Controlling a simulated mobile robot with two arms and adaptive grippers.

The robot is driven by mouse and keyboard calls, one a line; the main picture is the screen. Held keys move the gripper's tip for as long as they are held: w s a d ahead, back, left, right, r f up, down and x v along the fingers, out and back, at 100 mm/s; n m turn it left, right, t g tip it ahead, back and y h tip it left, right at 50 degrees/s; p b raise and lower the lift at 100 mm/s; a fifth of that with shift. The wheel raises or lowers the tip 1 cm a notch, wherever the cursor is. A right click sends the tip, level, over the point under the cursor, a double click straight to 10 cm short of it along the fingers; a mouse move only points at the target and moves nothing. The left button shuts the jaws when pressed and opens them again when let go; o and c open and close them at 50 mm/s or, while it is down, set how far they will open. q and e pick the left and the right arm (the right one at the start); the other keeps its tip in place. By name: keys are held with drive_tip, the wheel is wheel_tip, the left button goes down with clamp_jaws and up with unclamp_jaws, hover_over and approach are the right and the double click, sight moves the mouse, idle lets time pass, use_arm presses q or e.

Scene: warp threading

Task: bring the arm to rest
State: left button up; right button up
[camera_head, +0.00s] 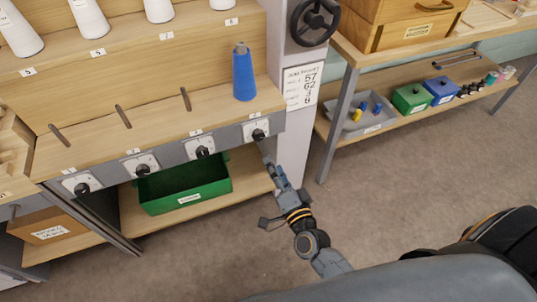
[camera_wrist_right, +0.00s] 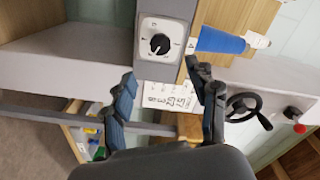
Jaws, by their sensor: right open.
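My right gripper (camera_head: 270,163) is just in front of and below the rightmost rotary dial (camera_head: 257,131) on the rack's grey front strip. In the right wrist view my right gripper (camera_wrist_right: 160,76) is open with nothing between its fingers. The same dial (camera_wrist_right: 159,44) appears there beyond the fingertips, with its black knob upright on a white plate. I cannot tell if a finger touches the strip. A blue cone of thread (camera_head: 244,75) stands on the shelf above this dial and also shows in the wrist view (camera_wrist_right: 221,41). My left gripper is not in view.
Several white cones (camera_head: 88,18) stand on the upper shelf, and bare pegs (camera_head: 123,117) on the lower one. A green bin (camera_head: 185,188) sits beneath. A black handwheel (camera_head: 314,22) is on the post. A shelved bench (camera_head: 342,56) stands right. The floor (camera_head: 420,190) is clear.

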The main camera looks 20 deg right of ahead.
drive_tip(key=shift+s, duration=0.75)
drive_tip(key=shift+f, duration=0.1)
